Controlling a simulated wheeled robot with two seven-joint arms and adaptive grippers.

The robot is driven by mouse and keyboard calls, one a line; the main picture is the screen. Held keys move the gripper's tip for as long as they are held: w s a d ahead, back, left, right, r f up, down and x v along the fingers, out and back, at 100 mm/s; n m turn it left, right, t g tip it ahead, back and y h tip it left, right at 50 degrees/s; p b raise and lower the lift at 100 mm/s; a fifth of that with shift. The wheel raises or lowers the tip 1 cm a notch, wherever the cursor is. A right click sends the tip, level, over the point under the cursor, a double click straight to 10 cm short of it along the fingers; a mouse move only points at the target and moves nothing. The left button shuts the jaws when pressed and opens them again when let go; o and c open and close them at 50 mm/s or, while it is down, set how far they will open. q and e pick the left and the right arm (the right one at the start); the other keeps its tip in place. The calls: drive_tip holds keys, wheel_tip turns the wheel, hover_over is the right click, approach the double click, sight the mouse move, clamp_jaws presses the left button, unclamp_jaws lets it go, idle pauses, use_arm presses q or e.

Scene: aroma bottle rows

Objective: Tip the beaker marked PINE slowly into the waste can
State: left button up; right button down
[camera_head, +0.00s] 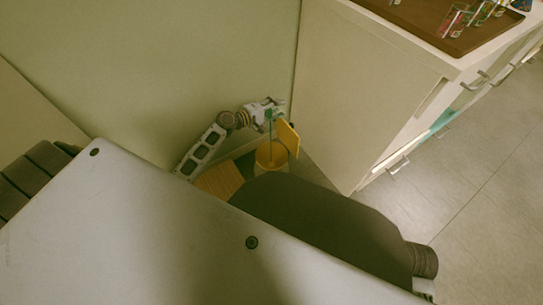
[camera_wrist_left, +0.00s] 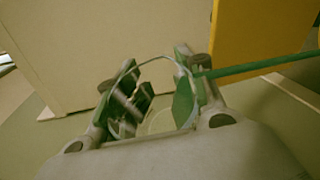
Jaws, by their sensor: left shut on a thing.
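My left gripper (camera_head: 266,108) is above the waste can, its fingers shut on a clear glass beaker, also seen in the left wrist view (camera_wrist_left: 158,92). The beaker (camera_wrist_left: 183,102) is tilted, with green liquid at one side. I cannot read any mark on it. A thin green stream (camera_wrist_left: 260,68) runs from its rim; in the head view it drops towards the can. The yellow waste can (camera_head: 268,163) stands on the floor, with its yellow lid (camera_head: 290,138) raised at the right. The can's inside is mostly hidden. My right gripper is not in view.
A pale cabinet (camera_head: 365,85) stands right of the can. On top, a brown tray (camera_head: 410,16) holds several small glass vessels (camera_head: 455,20) with coloured contents. A slatted wooden piece (camera_head: 220,179) lies left of the can. A wall is behind; the floor at right is clear.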

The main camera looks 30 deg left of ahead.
use_arm(q)
drive_tip(key=shift+s+d+r+m+b, duration=0.2)
drive_tip(key=shift+s+m+b, duration=0.1)
drive_tip(key=shift+b, duration=0.3)
idle(0.4)
drive_tip(key=shift+d+f+m+t+b, duration=0.1)
drive_tip(key=shift+f+m+t+b, duration=0.35)
drive_tip(key=shift+b, duration=1.25)
idle(0.5)
drive_tip(key=shift+s+d+r+m+t+b, duration=0.15)
drive_tip(key=shift+m+b, duration=0.25)
drive_tip(key=shift+b, duration=0.5)
drive_tip(key=shift+s+a+m+t+b, duration=0.1)
drive_tip(key=shift+m+b, duration=0.25)
drive_tip(key=shift+b, duration=0.55)
idle(0.9)
idle(0.5)
drive_tip(key=shift+w+r+n+g+p, duration=0.25)
drive_tip(key=shift+n+p, duration=0.35)
drive_tip(key=shift+p, duration=1.1)
drive_tip(key=shift+w+r+n+g+p, duration=0.1)
drive_tip(key=shift+n+g+p, duration=0.4)
drive_tip(key=shift+p, duration=1.2)
drive_tip(key=shift+f, duration=0.1)
